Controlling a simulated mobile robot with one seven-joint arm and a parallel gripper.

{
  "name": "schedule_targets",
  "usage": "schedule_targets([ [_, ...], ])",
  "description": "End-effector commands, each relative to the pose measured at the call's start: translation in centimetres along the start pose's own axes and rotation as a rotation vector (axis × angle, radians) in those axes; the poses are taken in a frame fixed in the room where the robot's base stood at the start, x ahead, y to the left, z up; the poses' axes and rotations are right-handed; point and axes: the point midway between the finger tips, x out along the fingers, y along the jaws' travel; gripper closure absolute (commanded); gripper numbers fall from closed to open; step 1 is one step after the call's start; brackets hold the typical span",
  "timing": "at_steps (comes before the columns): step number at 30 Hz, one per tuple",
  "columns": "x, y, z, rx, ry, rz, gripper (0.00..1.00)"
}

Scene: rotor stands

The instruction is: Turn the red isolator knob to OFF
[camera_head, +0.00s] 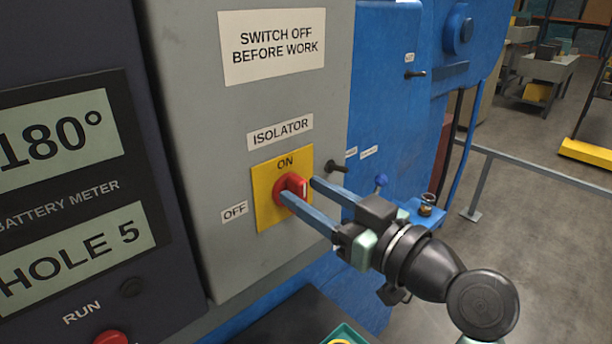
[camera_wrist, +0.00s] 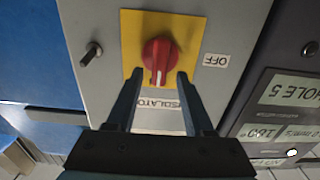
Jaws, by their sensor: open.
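The red isolator knob (camera_head: 291,188) sits on a yellow plate (camera_head: 267,215) on the grey cabinet. ON is printed above the knob, and an OFF label (camera_head: 234,211) is to its left. The wrist view is upside down; there the knob (camera_wrist: 159,54) has its white mark pointing down, toward the ISOLATOR label. My gripper (camera_head: 299,189) is open, with its blue fingertips on either side of the knob. In the wrist view the fingertips flank the knob's lower end with visible gaps. I cannot tell how deep they reach around it.
A small black lever (camera_head: 337,167) sticks out of the cabinet right of the knob. A dark panel with displays (camera_head: 75,190) and a red button (camera_head: 111,338) stands at left. Blue machinery (camera_head: 390,90) is behind at right, with a grey rail (camera_head: 540,165) beyond.

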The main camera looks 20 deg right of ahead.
Motion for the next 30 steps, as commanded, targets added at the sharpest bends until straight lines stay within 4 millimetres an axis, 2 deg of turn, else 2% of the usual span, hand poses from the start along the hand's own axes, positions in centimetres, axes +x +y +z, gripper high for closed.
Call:
schedule_targets([
  [4,1.12,-0.06,-0.09,-0.001,0.000,-0.001,0.47],
  [13,1.33,-0.03,0.06,-0.001,0.000,0.000,0.47],
  [14,1.33,-0.03,0.06,-0.001,0.000,0.000,0.51],
  [22,1.29,-0.02,0.04,-0.001,0.000,0.000,1.00],
  [30,1.28,-0.02,0.06,-0.002,0.000,0.000,1.00],
])
